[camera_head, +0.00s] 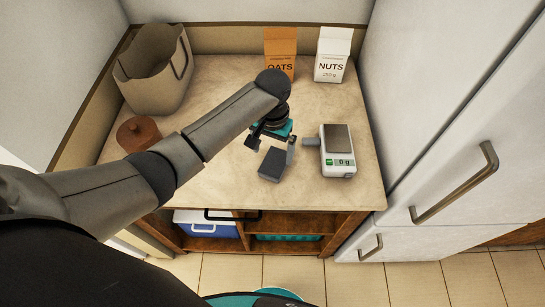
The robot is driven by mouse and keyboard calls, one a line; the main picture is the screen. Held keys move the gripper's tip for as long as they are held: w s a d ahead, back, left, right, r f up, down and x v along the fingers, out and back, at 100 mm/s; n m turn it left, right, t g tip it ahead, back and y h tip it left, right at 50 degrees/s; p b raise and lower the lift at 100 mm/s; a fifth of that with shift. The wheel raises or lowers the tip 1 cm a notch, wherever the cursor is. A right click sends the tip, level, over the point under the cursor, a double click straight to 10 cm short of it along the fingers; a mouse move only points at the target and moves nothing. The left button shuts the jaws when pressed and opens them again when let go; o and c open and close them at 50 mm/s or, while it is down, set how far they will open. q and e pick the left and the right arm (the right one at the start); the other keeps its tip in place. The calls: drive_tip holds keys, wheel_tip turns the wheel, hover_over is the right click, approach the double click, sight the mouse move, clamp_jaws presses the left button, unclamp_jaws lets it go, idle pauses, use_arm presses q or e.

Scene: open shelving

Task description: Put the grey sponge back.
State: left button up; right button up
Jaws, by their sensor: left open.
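A dark grey block, which looks like the grey sponge (272,165), lies on the pale countertop (225,180) near the middle. My left gripper (271,147) comes down from above at the sponge's far edge. Its fingers are apart and it holds nothing. I cannot tell whether a finger touches the sponge. My left forearm crosses the view from the left and hides part of the counter. My right gripper is not in view.
An oats carton (275,42) and a nuts carton (332,68) stand at the back. A beige bag (150,85) and a brown lidded pot (137,130) are left. Shelves below hold a blue cooler (205,231). A fridge bounds the right.

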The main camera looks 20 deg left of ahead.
use_arm(q)
wheel_tip(320, 180, up, 5)
drive_tip(key=shift+f+p, duration=0.1)
drive_tip(key=shift+p, duration=0.2)
